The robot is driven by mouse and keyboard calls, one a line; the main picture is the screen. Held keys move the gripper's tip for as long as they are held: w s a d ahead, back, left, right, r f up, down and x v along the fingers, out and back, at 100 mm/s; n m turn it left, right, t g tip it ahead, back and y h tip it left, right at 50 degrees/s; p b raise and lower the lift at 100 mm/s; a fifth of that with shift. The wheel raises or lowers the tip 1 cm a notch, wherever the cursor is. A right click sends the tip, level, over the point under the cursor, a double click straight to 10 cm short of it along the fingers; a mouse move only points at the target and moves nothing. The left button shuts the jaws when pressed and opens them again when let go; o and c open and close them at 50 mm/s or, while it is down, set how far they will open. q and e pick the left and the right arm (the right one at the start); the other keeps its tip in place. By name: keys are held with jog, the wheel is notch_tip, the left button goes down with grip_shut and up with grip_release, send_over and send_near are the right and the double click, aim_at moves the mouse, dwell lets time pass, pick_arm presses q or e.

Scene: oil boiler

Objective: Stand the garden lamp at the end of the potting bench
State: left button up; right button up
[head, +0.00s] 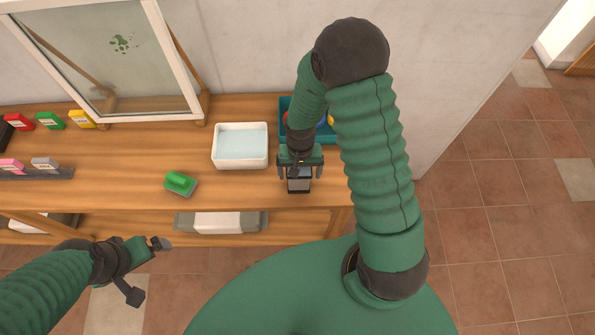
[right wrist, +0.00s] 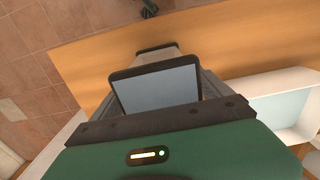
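The garden lamp (head: 299,180) is a small dark-framed body with a pale blue-grey top panel. It is near the right end of the wooden potting bench (head: 325,192), close to the front edge. In the right wrist view the lamp (right wrist: 160,92) sits between the fingers with wood beyond it. My right gripper (head: 299,172) has a finger on either side of the lamp, apparently with small gaps in the head view. Whether the lamp's base touches the bench is hidden. My left gripper (head: 146,269) is open and empty, low in front of the bench.
A white basin (head: 240,146) stands left of the lamp. A teal crate (head: 287,105) is behind my right arm. A green-handled brush (head: 180,183), seed packets (head: 50,121) and a framed pane (head: 110,60) are further left. Tiled floor lies to the right.

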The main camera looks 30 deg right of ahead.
jog(key=shift+d+f, duration=0.1)
jog(key=shift+d, duration=0.5)
jog(key=shift+a, duration=0.35)
jog(key=shift+a+r, duration=0.15)
jog(key=shift+r, duration=0.1)
jog(key=shift+a+r, duration=0.1)
jog(key=shift+r, duration=0.2)
jog(key=r, duration=0.7)
jog(key=d+r, duration=0.1)
jog(key=r, duration=0.2)
jog(key=shift+r, duration=0.35)
pick_arm(q)
jog(key=shift+s+d+f+b, duration=0.1)
jog(key=shift+d+f+b, duration=0.2)
jog(key=shift+f+b, duration=0.55)
pick_arm(e)
jog(key=s+a+r+n+t, duration=0.1)
jog(key=s+a+n+t, duration=0.1)
jog(key=s+a+n, duration=0.3)
jog(key=shift+s+a+r+n+t, duration=0.15)
jog(key=shift+a+r+n+t, duration=0.25)
jog(key=shift+n, duration=0.2)
